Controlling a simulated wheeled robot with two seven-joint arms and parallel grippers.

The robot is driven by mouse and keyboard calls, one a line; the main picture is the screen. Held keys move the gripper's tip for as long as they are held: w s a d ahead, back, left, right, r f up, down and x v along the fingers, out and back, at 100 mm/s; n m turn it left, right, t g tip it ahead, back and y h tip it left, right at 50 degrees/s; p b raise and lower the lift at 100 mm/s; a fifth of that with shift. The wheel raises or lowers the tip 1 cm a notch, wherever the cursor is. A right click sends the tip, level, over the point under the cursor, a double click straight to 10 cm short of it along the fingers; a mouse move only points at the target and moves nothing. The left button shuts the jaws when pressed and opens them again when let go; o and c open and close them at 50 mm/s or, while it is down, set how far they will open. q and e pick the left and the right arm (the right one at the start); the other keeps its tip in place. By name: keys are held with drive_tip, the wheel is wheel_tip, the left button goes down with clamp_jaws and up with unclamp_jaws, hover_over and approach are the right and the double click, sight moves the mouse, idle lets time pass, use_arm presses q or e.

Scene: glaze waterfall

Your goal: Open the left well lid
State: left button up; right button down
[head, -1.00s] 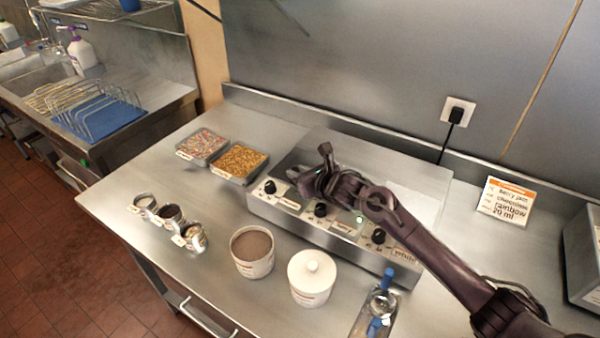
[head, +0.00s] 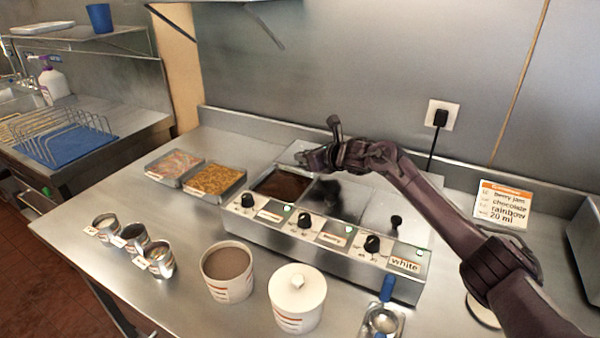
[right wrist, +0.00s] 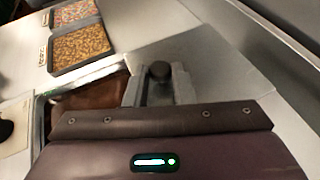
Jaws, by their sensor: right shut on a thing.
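The warmer (head: 330,245) has a row of wells. Its left well (head: 282,186) is uncovered and shows dark brown contents, also visible in the right wrist view (right wrist: 95,97). The left well lid (head: 292,153) is a grey metal plate, raised and tilted behind the well. My right gripper (head: 304,158) is at the lid, shut on its dark knob (right wrist: 159,70), which shows between the fingers in the right wrist view. I cannot tell whether the lid's back edge touches the warmer. My left gripper is not in view.
Sprinkle trays (head: 214,179) stand left of the warmer. Small tins (head: 158,258), an open brown tub (head: 228,274) and a lidded white tub (head: 297,300) stand in front. A blue-handled ladle (head: 384,315) lies at front right. A sign (head: 503,204) stands at right, before the back wall.

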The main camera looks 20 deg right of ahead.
drive_tip(key=shift+f, duration=0.1)
drive_tip(key=c, duration=1.3)
unclamp_jaws()
drive_tip(key=shift+o, duration=0.2)
drive_tip(key=b+v, duration=0.1)
drive_tip(key=v, duration=0.6)
drive_tip(key=shift+w+d, duration=0.1)
drive_tip(key=shift+d, duration=0.05)
drive_tip(key=shift+s+d+r+b, duration=0.1)
drive_tip(key=shift+s+r+b, duration=0.2)
drive_tip(key=shift+s, duration=0.1)
drive_tip(key=shift+f, duration=0.15)
